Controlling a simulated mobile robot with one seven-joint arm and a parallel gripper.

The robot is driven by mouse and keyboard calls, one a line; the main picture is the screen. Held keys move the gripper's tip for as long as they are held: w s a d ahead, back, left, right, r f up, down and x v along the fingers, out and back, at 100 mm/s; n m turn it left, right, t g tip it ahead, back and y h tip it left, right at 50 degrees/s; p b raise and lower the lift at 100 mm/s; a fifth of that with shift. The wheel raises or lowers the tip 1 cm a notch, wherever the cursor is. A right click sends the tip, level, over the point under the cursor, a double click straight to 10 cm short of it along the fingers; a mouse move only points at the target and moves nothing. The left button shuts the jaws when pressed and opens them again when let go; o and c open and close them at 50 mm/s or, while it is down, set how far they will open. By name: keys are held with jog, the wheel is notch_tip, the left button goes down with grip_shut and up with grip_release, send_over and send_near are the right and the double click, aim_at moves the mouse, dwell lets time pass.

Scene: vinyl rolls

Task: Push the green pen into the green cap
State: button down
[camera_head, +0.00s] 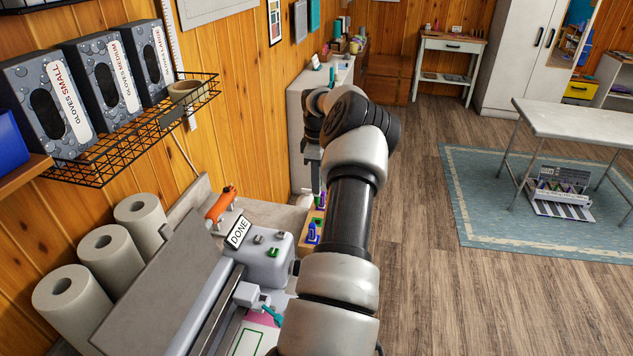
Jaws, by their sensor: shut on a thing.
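My gripper (315,188) points down beyond the grey machine, above a small wooden holder (309,240). It is shut on a slim thing that I take to be the green pen (319,203). Only a small green and dark bit of it shows below the fingers. Several small caps sit on the grey machine's top. Whether the pen touches the holder cannot be told.
A blue pen (313,232) stands in the wooden holder. A DONE sign (238,232) and an orange tool (221,204) are at the machine's left. Paper rolls (73,301) and a wire shelf with glove boxes (104,150) line the wall.

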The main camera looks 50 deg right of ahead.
jog(key=shift+s+f, duration=0.1)
jog(key=shift+s, duration=0.1)
jog(key=shift+f+b, duration=1.55)
jog(key=shift+f, duration=1.45)
jog(key=shift+f+b, duration=1.95)
jog(key=shift+f, duration=1)
dwell(1.8)
